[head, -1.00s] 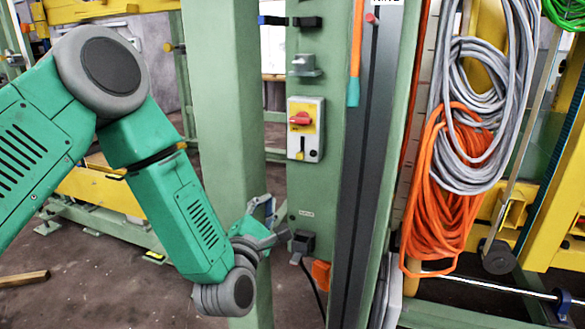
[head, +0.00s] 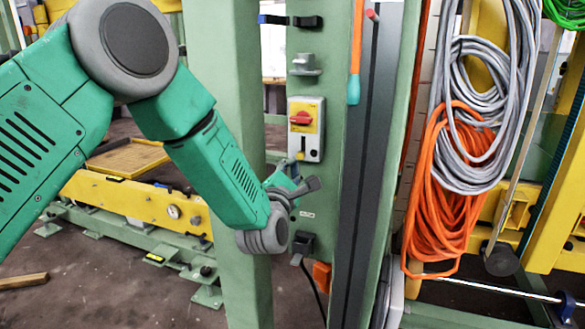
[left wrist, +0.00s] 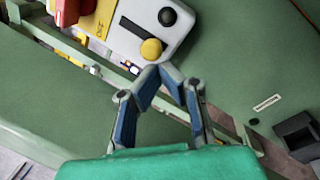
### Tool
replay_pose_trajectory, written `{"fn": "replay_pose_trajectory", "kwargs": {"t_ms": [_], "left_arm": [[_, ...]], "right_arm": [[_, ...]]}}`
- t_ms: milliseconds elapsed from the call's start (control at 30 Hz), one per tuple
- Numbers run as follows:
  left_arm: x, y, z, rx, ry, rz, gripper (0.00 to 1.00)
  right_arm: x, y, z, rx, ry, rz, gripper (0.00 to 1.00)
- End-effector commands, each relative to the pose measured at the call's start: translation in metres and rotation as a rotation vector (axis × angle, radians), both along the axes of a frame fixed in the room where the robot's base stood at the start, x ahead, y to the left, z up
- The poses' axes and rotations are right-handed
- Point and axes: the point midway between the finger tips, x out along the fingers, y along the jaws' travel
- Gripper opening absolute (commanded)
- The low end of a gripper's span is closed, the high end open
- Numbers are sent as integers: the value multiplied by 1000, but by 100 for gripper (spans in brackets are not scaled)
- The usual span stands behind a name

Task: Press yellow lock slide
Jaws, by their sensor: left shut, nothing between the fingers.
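A grey-white switch box (head: 317,148) with a yellow plate and a red rotary switch (head: 300,118) is mounted on the green column. In the left wrist view the yellow lock slide (left wrist: 151,49) is a round yellow knob at the end of a black slot, near a round black button (left wrist: 167,17). My left gripper (head: 294,165) is shut and empty just below the box; its fingertips (left wrist: 159,70) appear close under the yellow knob. I cannot tell whether they touch it. The right gripper is not in view.
A black socket (head: 303,242) and an orange part (head: 321,273) sit lower on the column. A grey bracket (head: 304,64) is above the box. Grey cables (head: 490,90) and orange cables (head: 445,200) hang at right. A green post (head: 228,80) stands left of the box.

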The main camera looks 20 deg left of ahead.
Motion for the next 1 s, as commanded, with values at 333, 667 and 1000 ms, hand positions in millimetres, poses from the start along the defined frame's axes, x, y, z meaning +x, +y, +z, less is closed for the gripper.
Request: {"fn": "replay_pose_trajectory", "kwargs": {"t_ms": [333,667,1000], "left_arm": [[0,1,12,-4,-3,1,0],[0,0,37,0,-2,1,0],[3,2,28,-1,-2,0,0]], "right_arm": [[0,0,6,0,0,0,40],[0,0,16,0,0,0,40],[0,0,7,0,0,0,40]]}}
